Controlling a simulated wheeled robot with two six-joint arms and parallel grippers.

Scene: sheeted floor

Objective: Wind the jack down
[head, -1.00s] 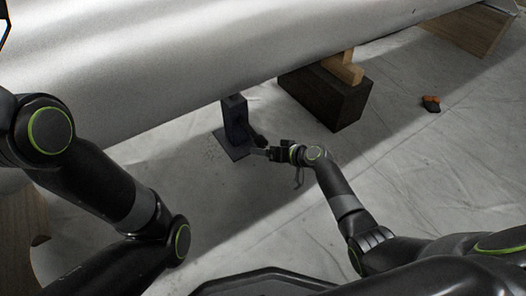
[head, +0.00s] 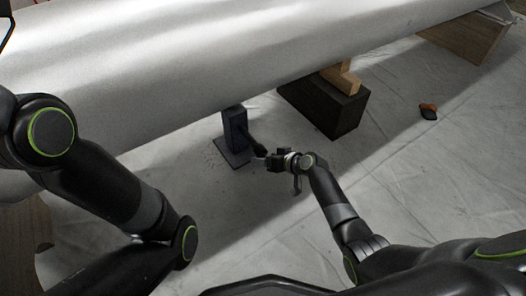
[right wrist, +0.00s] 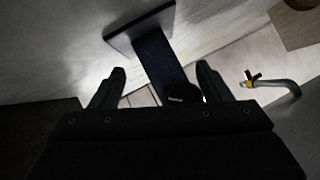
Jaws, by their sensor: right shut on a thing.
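The dark jack (head: 235,130) stands upright on its flat base plate on the floor, under the lower edge of the long pale cylinder (head: 200,75). Its dark crank (head: 254,146) sticks out on the right side. My right gripper (head: 266,160) is at the crank's outer end, shut on it. In the right wrist view the jack's post (right wrist: 158,62) and square plate (right wrist: 140,28) show beyond the two fingers (right wrist: 160,88), with a dark round end between them. The grip itself is partly hidden. My left arm crosses the left side; its gripper is out of view.
A black block (head: 325,108) with wooden pieces (head: 345,80) on it stands right of the jack under the cylinder. A wooden support (head: 470,38) is at the far right. A small orange and dark object (head: 428,110) lies on the sheet. The right floor is mostly clear.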

